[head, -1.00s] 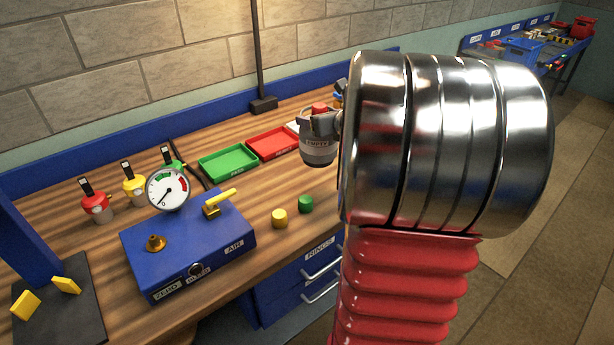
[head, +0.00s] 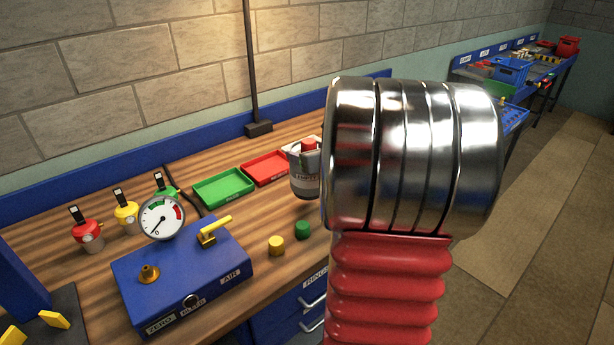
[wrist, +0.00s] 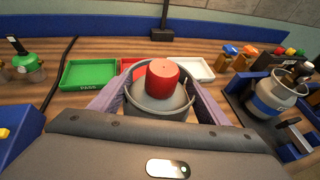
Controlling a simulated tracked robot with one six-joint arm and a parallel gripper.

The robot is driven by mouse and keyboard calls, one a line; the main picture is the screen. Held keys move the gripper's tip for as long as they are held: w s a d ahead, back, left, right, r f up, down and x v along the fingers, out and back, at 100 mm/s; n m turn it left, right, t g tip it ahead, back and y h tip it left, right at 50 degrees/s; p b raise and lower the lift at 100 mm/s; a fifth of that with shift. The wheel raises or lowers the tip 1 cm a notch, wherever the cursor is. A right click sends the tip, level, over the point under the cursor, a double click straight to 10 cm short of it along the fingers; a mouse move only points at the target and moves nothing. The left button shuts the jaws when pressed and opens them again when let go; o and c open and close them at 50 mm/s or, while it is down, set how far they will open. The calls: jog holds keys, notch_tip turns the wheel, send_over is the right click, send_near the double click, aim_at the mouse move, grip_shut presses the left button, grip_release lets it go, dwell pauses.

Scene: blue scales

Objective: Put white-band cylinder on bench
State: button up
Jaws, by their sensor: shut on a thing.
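The white-band cylinder (head: 305,182) is grey with a pale labelled band and a red cap. It appears upright near the red tray in the head view, partly hidden by my arm. In the wrist view its red cap (wrist: 162,82) and grey shoulder sit between the two fingers of my gripper (wrist: 158,100), which is shut on it. The wooden bench (head: 225,222) lies beneath and around it. I cannot tell whether the cylinder's base touches the bench top. A second grey cylinder with a blue band (wrist: 272,103) stands in a blue holder at the right of the wrist view.
A green tray (head: 224,187) and a red tray (head: 266,168) lie towards the back. A blue gauge box (head: 182,275) stands at front left, with yellow (head: 276,245) and green (head: 303,229) knobs to its right. A white tray (wrist: 197,69) lies behind the held cylinder.

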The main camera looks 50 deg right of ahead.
jog(key=shift+f, duration=1)
jog(key=shift+f, duration=1.9)
jog(key=o, duration=2.1)
jog(key=shift+f, duration=0.15)
